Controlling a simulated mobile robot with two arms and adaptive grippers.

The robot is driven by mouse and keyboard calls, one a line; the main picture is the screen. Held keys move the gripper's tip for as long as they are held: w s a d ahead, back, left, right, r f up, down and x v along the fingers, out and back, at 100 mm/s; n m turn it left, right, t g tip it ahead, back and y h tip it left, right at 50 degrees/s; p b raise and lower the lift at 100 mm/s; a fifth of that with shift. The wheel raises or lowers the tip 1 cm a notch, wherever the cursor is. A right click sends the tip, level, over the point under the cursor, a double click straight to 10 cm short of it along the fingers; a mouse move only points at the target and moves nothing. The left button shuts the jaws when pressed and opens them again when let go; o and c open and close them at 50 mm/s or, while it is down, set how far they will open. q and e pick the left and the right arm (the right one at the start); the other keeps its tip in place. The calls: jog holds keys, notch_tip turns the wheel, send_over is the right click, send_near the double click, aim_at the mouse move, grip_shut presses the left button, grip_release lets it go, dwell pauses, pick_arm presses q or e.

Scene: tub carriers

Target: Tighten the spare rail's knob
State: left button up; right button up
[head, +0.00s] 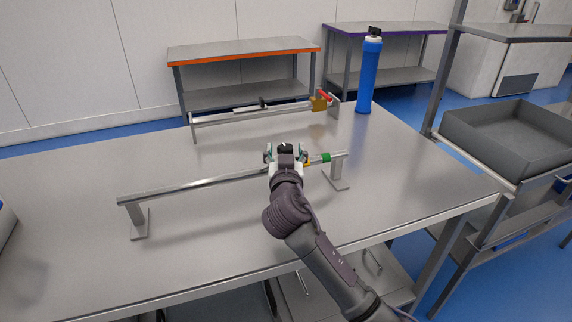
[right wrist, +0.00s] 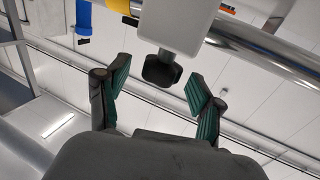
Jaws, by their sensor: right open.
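The nearer rail (head: 185,185) is a metal bar on two posts, with a green band (head: 326,157) near its right end. In the right wrist view a pale block (right wrist: 177,22) sits on a metal rail (right wrist: 262,55), beside a yellow band. A black knob (right wrist: 161,70) sticks out of the block towards my right gripper (right wrist: 158,80). The gripper is open, with its green-padded fingers on either side of the knob and apart from it. In the head view my right gripper (head: 286,152) is at the nearer rail and hides part of it. My left gripper is not in view.
A farther rail (head: 222,117) carries a brass block (head: 319,103) with a red part and a small black piece. A blue cylinder (head: 370,78) stands at the back right. A grey tray (head: 515,138) is on a cart to the right. The front table (head: 420,180) is mostly clear.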

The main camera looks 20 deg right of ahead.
jog(key=v, duration=1)
jog(key=shift+s, duration=0.2)
